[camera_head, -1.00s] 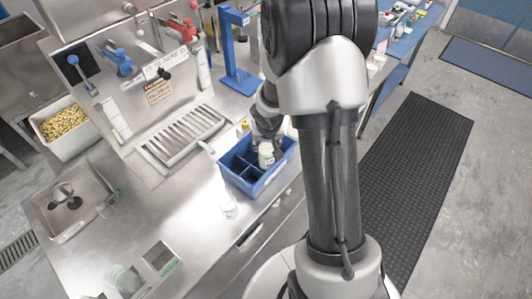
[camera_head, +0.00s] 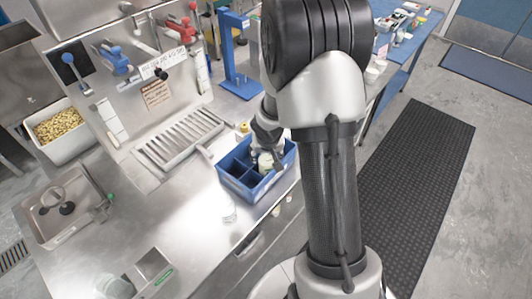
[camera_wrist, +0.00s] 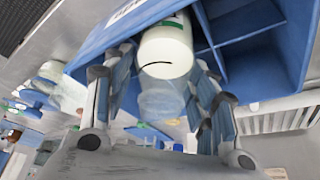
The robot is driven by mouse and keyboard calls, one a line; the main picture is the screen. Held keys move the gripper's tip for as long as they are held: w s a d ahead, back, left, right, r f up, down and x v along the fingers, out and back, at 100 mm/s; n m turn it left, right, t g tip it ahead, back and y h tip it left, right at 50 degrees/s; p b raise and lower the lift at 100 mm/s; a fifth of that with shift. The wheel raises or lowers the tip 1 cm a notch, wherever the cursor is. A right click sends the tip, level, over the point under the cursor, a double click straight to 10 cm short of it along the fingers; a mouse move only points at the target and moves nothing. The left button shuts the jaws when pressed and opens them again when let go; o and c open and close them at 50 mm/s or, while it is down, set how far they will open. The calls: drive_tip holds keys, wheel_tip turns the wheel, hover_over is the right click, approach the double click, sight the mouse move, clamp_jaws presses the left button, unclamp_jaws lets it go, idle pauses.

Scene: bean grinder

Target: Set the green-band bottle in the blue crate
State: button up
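The white bottle with a green band (camera_wrist: 165,50) is in the wrist view, between the two fingers of my gripper (camera_wrist: 163,62). The fingers are spread, with a narrow gap on each side of the bottle. In the head view the bottle (camera_head: 265,163) is inside the blue crate (camera_head: 271,181), in a compartment toward the right. My gripper in the head view (camera_head: 266,150) is over the crate around it. The crate's blue wall (camera_wrist: 107,42) and its dividers also fill the top of the wrist view. The bottle's base in the crate is hidden.
A yellow-topped item (camera_head: 244,128) is behind the crate. A blue stand (camera_head: 240,75) rises further back, and a drain grate (camera_head: 180,138) lies left. The front counter is mostly clear.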

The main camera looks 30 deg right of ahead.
drive_tip(key=w+a+p+v, duration=0.1)
drive_tip(key=p+v, duration=0.6)
drive_tip(key=v, duration=1.4)
drive_tip(key=s+a+r+n, duration=0.1)
drive_tip(key=s+a+r, duration=0.2)
drive_tip(key=s, duration=0.3)
drive_tip(key=s+a+r+n+y, duration=0.1)
drive_tip(key=s+a+r+n, duration=0.1)
drive_tip(key=s+a+r, duration=0.2)
drive_tip(key=s+a+r+n, duration=0.1)
drive_tip(key=s+a+r, duration=0.3)
drive_tip(key=s, duration=0.5)
drive_tip(key=shift+s+r+n+y, duration=0.3)
drive_tip(key=shift+r+y, duration=0.1)
drive_tip(key=shift+r, duration=0.5)
wheel_tip(320, 180, down, 4)
drive_tip(key=b, duration=0.4)
